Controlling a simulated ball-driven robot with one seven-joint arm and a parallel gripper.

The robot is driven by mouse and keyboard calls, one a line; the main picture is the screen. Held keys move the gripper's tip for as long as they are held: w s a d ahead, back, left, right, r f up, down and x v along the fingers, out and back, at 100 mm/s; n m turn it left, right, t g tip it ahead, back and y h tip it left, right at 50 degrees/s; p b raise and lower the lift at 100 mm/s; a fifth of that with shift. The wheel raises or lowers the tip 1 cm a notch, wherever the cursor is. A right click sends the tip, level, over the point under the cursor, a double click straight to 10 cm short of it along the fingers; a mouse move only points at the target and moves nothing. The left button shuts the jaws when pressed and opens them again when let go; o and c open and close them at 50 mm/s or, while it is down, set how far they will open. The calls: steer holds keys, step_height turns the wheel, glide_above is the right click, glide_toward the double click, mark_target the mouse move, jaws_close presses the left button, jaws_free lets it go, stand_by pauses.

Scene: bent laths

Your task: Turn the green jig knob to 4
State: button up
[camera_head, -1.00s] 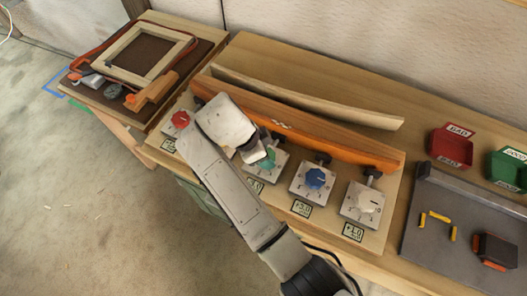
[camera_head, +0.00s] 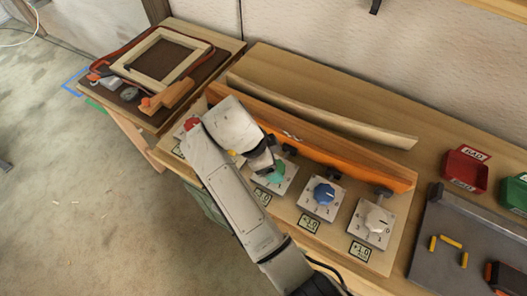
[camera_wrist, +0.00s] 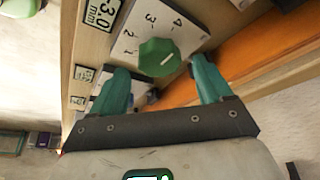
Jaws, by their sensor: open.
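The green knob (camera_wrist: 158,58) sits on a white dial plate (camera_wrist: 128,40) with the numbers 2, 3 and 4 in view. A short white mark shows on the knob. It lies slantwise, and I cannot tell which number it points to. My gripper (camera_wrist: 160,68) is open, with one teal finger on each side of the knob in the picture. I cannot tell whether the fingers touch it. In the head view the green knob (camera_head: 277,171) is partly hidden by my gripper.
A blue knob (camera_head: 324,192) and a white knob (camera_head: 379,220) stand to the right, a red knob (camera_head: 192,124) to the left. An orange bent lath (camera_head: 330,150) runs close behind them. A pale lath (camera_head: 320,110) lies further back. Red bin (camera_head: 465,168) at right.

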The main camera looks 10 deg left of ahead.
steer(key=p+v, duration=0.2)
steer(key=v, duration=0.6)
steer(key=shift+r, duration=0.35)
steer(key=shift+s, duration=0.1)
stand_by(0.3)
